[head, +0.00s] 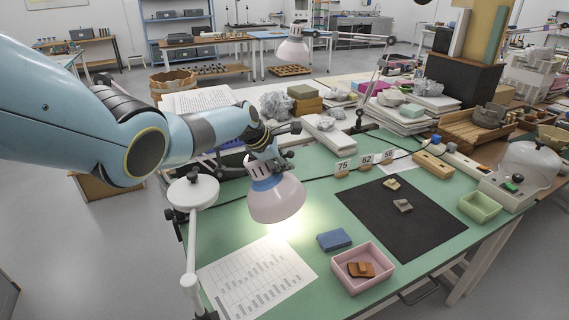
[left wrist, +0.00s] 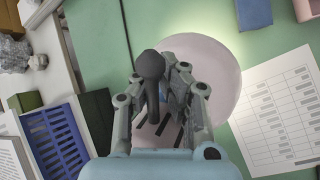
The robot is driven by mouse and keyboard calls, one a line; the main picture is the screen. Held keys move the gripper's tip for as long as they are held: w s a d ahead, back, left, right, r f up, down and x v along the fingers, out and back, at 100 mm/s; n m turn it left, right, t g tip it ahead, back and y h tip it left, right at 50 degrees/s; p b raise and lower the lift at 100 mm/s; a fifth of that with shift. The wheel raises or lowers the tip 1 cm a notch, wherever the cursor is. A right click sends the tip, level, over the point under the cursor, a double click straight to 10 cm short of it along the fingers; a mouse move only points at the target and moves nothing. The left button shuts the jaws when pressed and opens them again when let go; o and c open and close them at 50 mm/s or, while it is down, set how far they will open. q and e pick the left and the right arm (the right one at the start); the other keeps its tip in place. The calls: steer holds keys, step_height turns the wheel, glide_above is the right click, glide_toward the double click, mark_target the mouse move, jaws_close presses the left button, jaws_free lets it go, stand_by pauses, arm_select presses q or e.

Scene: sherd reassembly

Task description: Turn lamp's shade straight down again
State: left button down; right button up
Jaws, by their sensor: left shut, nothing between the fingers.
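The lamp's pale pink shade (head: 277,202) hangs over the green table with its opening roughly downward, its rim slightly tilted in the head view. Its light falls on the table beneath and beside it. My left gripper (head: 268,160) is right at the top of the shade, beside the lamp's dark head joint. In the left wrist view the shade (left wrist: 215,75) lies behind the gripper (left wrist: 168,92), and a dark knob (left wrist: 150,66) stands beside the fingers. The fingers are shut with nothing between them; whether they touch the shade is unclear. My right gripper is out of view.
A printed sheet (head: 257,280) lies left of the light, with a blue block (head: 334,239) and a pink tray (head: 377,256) holding a sherd to the right. A black mat (head: 425,222) with two sherds lies further right. Numbered cards (head: 343,166) stand behind.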

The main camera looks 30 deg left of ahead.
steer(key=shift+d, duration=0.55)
arm_select(q)
steer(key=c, duration=2)
jaws_free()
steer(key=shift+c, duration=0.2)
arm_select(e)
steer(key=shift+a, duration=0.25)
arm_select(q)
steer(key=o, duration=0.6)
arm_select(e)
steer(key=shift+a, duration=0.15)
arm_select(q)
steer(key=shift+o, duration=0.2)
